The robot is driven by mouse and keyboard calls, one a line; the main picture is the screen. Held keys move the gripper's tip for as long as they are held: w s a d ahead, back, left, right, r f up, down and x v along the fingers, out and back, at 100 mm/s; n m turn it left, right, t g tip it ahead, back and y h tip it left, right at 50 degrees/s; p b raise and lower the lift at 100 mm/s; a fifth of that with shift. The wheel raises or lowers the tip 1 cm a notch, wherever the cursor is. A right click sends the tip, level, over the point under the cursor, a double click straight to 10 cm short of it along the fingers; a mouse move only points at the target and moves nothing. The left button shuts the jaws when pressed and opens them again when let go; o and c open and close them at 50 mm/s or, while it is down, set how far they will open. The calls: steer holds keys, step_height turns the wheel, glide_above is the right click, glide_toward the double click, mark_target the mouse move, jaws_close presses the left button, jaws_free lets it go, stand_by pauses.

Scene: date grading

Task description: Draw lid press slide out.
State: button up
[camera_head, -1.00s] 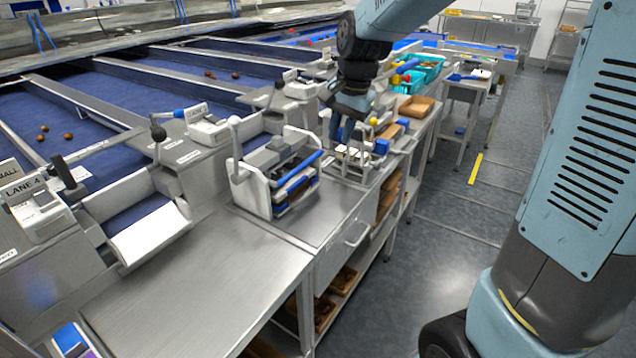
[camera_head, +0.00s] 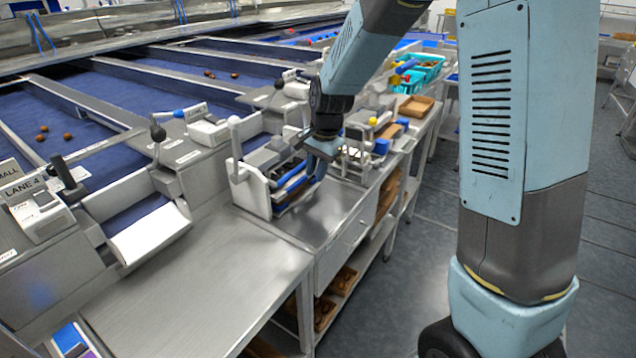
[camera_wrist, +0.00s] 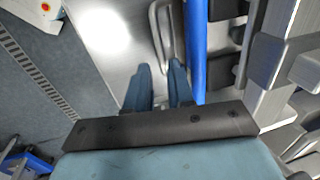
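The lid press (camera_head: 238,182) is a pale-grey bench unit with a white-knobbed lever, dark layered slides and a blue front bar (camera_head: 290,181). My gripper (camera_head: 318,168) hangs just right of it in the head view, partly covering its right end. The blue bar (camera_wrist: 196,45) runs close beside the right finger.
The steel counter (camera_head: 190,285) is clear in front of the press. Another bench fixture (camera_head: 352,160) and a brown tray (camera_head: 416,106) stand beyond my gripper. A drawer handle (camera_head: 358,232) sticks out from the counter front. Blue sorting lanes (camera_head: 125,90) run behind.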

mark_target(312, 188)
steer(key=shift+w+a+f, duration=0.15)
steer(key=shift+a+f, duration=0.05)
steer(key=shift+f, duration=1)
steer(key=shift+w+a+f, duration=0.1)
steer(key=shift+a+f, duration=0.05)
steer(key=shift+f, duration=1.05)
steer(key=shift+c, duration=0.2)
jaws_close()
